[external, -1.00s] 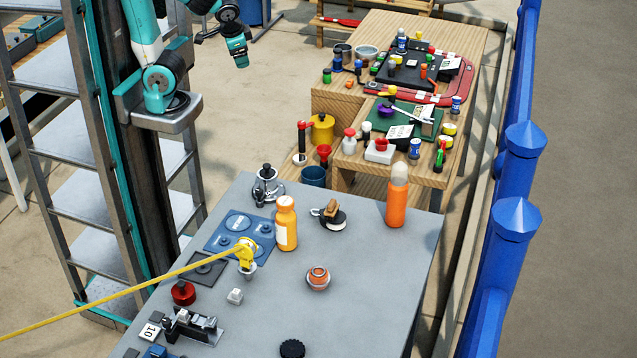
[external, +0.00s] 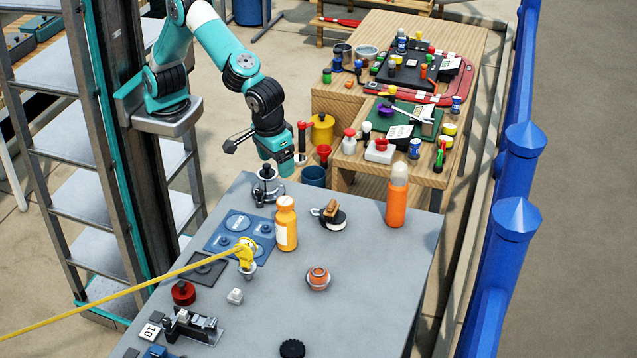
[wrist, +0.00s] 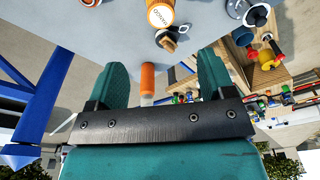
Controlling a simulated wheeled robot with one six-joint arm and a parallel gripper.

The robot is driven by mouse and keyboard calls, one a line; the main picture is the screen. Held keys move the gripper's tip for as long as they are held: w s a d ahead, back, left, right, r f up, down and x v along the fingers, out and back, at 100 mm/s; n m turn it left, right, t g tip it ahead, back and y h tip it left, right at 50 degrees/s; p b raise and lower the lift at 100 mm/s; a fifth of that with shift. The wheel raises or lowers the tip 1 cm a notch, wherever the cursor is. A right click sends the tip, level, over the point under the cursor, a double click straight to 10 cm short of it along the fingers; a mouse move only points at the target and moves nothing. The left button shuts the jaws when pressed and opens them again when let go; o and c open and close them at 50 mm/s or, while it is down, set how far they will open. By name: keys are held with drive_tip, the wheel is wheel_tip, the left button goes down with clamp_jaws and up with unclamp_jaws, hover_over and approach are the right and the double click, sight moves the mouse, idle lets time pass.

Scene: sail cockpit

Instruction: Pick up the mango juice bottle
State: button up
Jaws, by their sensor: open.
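The mango juice bottle (external: 286,226) is orange-yellow with an orange-yellow cap and a pale label. It stands upright on the grey table near its middle. In the wrist view its round end with a lettered white ring (wrist: 160,14) shows at the top edge, partly cut off. My gripper (external: 284,168) is above the far edge of the table, beyond the bottle and apart from it. In the wrist view my gripper (wrist: 162,75) has two teal fingers spread wide, with nothing held between them.
An orange cylinder with a pale top (external: 397,200) stands right of the bottle. A block with a wooden top (external: 331,212) lies between them. A yellow cleat-like fitting with a rope (external: 246,254) is close on the left. A metal fitting (external: 267,186) is behind. The table's right front is mostly clear.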

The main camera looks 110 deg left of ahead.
sight(285, 201)
drive_tip(key=f, duration=0.3)
drive_tip(key=f+p, duration=0.1)
drive_tip(key=f, duration=0.1)
drive_tip(key=a+f+p, duration=0.1)
drive_tip(key=f, duration=0.2)
drive_tip(key=shift+w+f, duration=0.3)
drive_tip(key=shift+f, duration=0.05)
drive_tip(key=shift+w+a+f+p, duration=0.15)
drive_tip(key=shift+f+p, duration=0.45)
drive_tip(key=shift+f, duration=0.75)
drive_tip(key=shift+w+a+f+p, duration=0.15)
drive_tip(key=shift+f+p, duration=0.4)
drive_tip(key=shift+f, duration=0.75)
drive_tip(key=shift+s, duration=0.1)
drive_tip(key=c, duration=1.4)
clamp_jaws()
drive_tip(key=shift+r, duration=0.2)
